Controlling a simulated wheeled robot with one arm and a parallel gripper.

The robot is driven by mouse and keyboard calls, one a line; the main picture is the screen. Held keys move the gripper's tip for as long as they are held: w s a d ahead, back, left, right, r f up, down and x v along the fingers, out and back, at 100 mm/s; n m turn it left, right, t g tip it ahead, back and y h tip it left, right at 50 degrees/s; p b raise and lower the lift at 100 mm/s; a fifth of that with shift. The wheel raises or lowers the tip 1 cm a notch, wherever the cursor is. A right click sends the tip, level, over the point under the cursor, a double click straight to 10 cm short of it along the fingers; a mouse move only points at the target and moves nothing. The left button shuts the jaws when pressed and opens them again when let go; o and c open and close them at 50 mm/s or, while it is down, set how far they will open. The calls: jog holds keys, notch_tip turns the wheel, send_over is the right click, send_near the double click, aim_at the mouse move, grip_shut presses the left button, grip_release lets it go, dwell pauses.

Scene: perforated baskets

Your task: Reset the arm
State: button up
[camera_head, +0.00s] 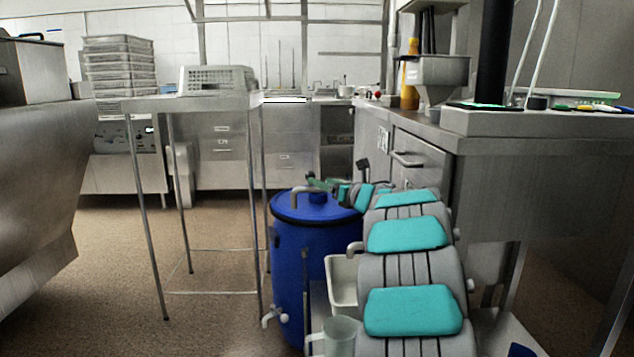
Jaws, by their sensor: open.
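My arm, grey with teal covers, reaches forward from the bottom right of the head view, low beside the right counter. My gripper (318,183) is at its far end, small and partly hidden by the arm's own links. It is open, and I see nothing held in it. In the picture it overlaps the lid of the blue barrel (290,265); I cannot tell whether they touch.
A grey perforated basket (217,80) sits on a thin-legged steel table (150,104). Stacked baskets (118,62) stand behind at left. A steel counter (540,146) lies close at right. A white container (343,285) is beside my arm. Floor at left centre is clear.

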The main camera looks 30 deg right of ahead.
jog(key=shift+s, duration=0.35)
dwell(0.3)
notch_tip(320, 180, up, 3)
jog(key=s+a+m+g+h+p, duration=0.25)
jog(key=m+h, duration=0.45)
jog(key=m, duration=0.6)
jog(key=s+a+f+m+g+y+p, duration=0.1)
jog(key=s+a+f+m+g, duration=0.3)
jog(key=s+a+f+m, duration=0.35)
jog(key=s+a+f+m+g+y, duration=0.1)
jog(key=s+a+f+m+g, duration=0.3)
jog(key=s+a, duration=0.55)
jog(key=s+a+f+m+g+y+p, duration=0.1)
jog(key=s+a+f+m+g, duration=0.4)
jog(key=s, duration=0.6)
jog(key=s+a+f+m+g+y, duration=0.1)
jog(key=s+a+f+m+g, duration=0.1)
jog(key=s+a, duration=0.5)
jog(key=s+a+f+m+g+y, duration=0.2)
jog(key=s+a, duration=0.5)
jog(key=s, duration=0.5)
jog(key=shift+a+f+m+p, duration=0.2)
jog(key=shift+m+p, duration=0.1)
jog(key=shift+m, duration=0.15)
